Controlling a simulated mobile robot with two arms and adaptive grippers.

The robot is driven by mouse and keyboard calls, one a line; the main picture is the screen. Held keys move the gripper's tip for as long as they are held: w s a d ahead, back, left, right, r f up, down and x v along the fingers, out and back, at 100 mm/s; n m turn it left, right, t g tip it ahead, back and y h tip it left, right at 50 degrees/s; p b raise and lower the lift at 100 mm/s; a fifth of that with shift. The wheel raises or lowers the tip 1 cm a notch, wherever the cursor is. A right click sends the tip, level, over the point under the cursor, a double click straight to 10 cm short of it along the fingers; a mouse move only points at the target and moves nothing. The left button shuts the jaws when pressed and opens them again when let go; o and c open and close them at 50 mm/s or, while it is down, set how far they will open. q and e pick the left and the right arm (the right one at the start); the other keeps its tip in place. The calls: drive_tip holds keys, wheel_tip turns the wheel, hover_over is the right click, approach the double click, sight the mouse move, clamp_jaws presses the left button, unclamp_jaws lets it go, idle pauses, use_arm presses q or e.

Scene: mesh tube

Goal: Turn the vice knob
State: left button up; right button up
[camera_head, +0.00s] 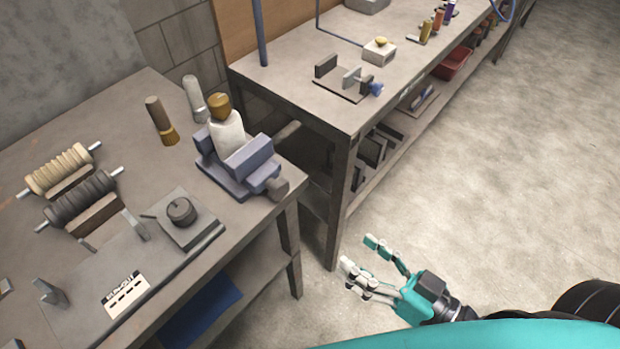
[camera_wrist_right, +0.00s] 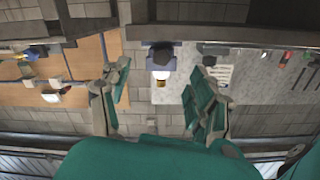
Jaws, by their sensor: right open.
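A blue-grey vice (camera_head: 240,163) stands near the front right corner of the left workbench. Its grey knob (camera_head: 278,187) points toward the bench's right edge. A white bottle with a brown cap (camera_head: 226,128) is upright at the vice; I cannot tell how firmly the jaws hold it. My right gripper (camera_head: 360,254) is open and empty over the floor, right of the bench, apart from the knob. My left gripper is not in view.
The left workbench (camera_head: 90,125) also holds spools (camera_head: 62,168) and a dark round part on a grey block (camera_head: 182,211). A second bench (camera_head: 290,85) at the back carries a small clamp with a blue knob (camera_head: 375,89). The floor (camera_head: 480,150) on the right is clear.

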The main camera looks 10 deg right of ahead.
wheel_tip(320, 180, up, 3)
drive_tip(key=p, duration=1)
approach(282, 193)
drive_tip(key=shift+t, duration=0.3)
drive_tip(key=x, duration=0.8)
drive_tip(key=shift+w+a+f, duration=0.1)
drive_tip(key=shift+a+f, duration=0.05)
drive_tip(key=shift+w+a+f+p, duration=0.15)
drive_tip(key=shift+w+a+p, duration=0.2)
drive_tip(key=shift+w, duration=0.2)
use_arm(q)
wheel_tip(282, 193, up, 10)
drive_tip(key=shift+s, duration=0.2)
use_arm(e)
drive_tip(key=shift+a, duration=0.1)
drive_tip(key=shift+c, duration=0.2)
